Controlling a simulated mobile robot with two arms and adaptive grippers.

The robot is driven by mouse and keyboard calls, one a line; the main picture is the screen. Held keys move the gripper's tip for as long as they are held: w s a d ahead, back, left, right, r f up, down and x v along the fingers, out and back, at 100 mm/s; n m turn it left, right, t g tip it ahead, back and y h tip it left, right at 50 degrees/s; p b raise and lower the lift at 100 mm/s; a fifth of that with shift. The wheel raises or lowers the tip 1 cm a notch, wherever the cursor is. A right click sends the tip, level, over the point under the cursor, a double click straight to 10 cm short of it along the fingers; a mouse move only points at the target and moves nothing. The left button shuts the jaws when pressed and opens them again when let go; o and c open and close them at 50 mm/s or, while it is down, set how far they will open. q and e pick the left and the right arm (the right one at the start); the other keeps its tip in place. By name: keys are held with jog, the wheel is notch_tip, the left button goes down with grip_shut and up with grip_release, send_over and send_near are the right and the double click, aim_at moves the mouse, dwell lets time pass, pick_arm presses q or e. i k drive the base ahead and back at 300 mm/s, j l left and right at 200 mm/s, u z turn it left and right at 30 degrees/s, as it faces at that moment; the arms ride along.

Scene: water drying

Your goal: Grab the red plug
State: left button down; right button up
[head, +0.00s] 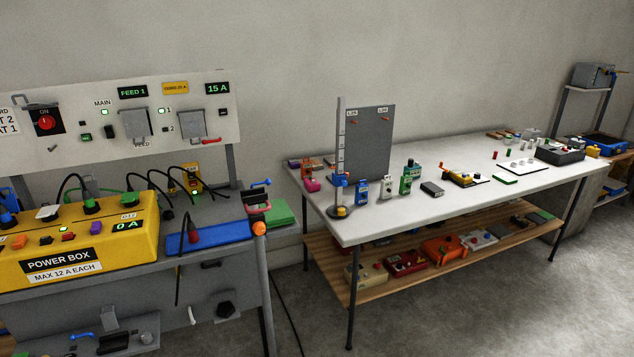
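A dark red plug (193,237) stands roughly upright at the blue mat (228,236) on the grey bench, right of the yellow power box. It is small in the head view, and its prongs cannot be made out. A dark cable runs near it and hangs over the bench's front edge. Neither of my grippers is in view.
The yellow power box (70,262) has several plugs and cables on top. A panel (60,135) with switches stands behind it. A gap of floor separates this bench from a white table (400,215) crowded with small items.

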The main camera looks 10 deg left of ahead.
aim_at(192, 228)
jog(key=u, duration=1.25)
